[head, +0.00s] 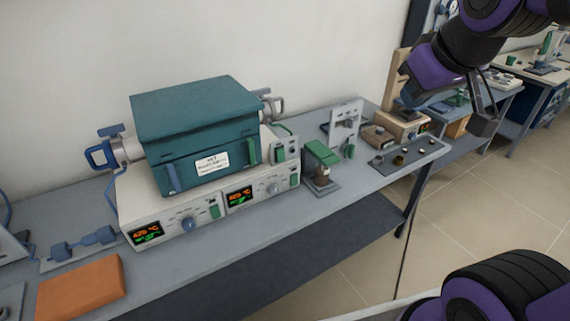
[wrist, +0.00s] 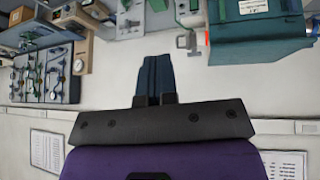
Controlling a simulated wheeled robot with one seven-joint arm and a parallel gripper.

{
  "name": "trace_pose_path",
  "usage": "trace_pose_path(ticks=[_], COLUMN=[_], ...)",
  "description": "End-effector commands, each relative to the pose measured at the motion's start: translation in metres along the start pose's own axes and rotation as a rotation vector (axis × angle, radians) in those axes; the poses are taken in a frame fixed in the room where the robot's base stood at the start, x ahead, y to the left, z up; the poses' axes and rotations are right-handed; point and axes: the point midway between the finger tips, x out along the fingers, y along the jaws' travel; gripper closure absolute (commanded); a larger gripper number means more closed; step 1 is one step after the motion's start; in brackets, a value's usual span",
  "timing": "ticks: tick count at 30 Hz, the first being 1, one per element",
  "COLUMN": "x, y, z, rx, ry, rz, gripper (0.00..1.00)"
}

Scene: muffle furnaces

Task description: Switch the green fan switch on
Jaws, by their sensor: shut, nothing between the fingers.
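Green switches show on the cream furnace control unit in the head view: one on the left front panel (head: 214,211), one on the right front panel (head: 294,181), and a larger green one on its right end (head: 279,154). I cannot tell which is the fan switch, nor read its on or off position. The teal furnace (head: 197,130) sits on top of the unit; it also shows at the upper right of the wrist view (wrist: 258,28). My gripper (wrist: 153,62) is shut and empty, apart from the switches. In the head view my arm is raised at the upper right.
The grey bench (head: 240,228) carries an orange block (head: 81,289) at front left. A green-topped device (head: 321,163), an upright white panel (head: 345,125) and a grey plate with knobs (head: 408,152) stand right of the furnace. Open floor lies at the right.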

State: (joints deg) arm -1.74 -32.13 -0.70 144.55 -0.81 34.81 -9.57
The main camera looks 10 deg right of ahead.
Motion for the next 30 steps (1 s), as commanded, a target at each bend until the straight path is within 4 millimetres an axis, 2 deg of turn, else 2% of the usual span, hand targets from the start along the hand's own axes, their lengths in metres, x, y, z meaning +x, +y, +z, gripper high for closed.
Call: trace_pose_path(ticks=[1, 6, 15, 24, 30], x=[0.012, 0.047, 0.112, 0.177, 0.219], y=[0.001, 0.003, 0.002, -0.005, -0.012], z=[-0.008, -0.034, -0.071, -0.095, -0.103], rx=[-0.03, -0.14, -0.335, -0.53, -0.658], ry=[0.01, 0.071, 0.176, 0.278, 0.346], rz=[0.0, 0.012, 0.041, 0.084, 0.12], gripper=[1.0, 1.0, 1.0, 1.0, 1.0])
